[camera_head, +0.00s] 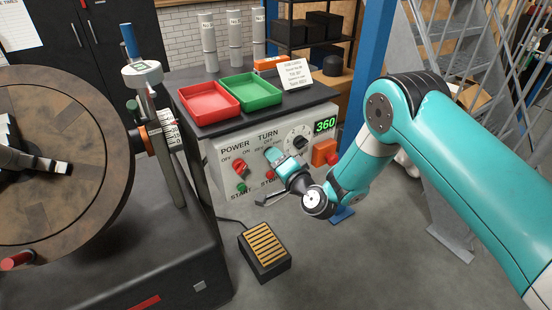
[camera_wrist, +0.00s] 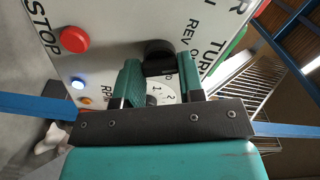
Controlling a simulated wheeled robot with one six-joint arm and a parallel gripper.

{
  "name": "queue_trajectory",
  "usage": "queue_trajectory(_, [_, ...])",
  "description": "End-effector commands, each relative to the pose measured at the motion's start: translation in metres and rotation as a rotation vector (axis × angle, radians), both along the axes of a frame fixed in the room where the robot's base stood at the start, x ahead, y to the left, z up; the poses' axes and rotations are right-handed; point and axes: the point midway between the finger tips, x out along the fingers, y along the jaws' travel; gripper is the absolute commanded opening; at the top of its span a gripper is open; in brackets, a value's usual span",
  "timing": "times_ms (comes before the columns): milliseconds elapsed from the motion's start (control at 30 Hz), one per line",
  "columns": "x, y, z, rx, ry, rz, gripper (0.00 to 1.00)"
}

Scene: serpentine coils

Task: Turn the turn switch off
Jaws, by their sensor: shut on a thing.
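The grey control panel (camera_head: 222,178) on the cabinet front carries the TURN label, with REV, OFF and FWD marks. My gripper (camera_head: 275,156) is at the panel just below that label and hides the turn switch in the head view. In the wrist view, the black turn switch knob (camera_wrist: 158,53) sits between the two teal fingers of my gripper (camera_wrist: 159,72), which are shut on it. The direction the knob points cannot be told.
The red power switch (camera_head: 239,168) and green start button (camera_head: 241,189) are left of my gripper. The red stop button (camera_wrist: 74,39) is close by. The speed dial (camera_head: 300,143) and orange box (camera_head: 325,152) are to the right. A foot pedal (camera_head: 265,248) stands below.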

Motion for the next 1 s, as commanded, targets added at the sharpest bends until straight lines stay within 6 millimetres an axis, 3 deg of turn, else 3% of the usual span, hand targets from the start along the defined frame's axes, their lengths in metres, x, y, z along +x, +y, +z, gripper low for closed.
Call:
queue_trajectory(500, [0.0006,-0.0009,0.0008,0.29,0.195,-0.002,0.12])
queue_trajectory(1000, [0.0006,-0.001,-0.0001,0.356,0.239,-0.003,0.12])
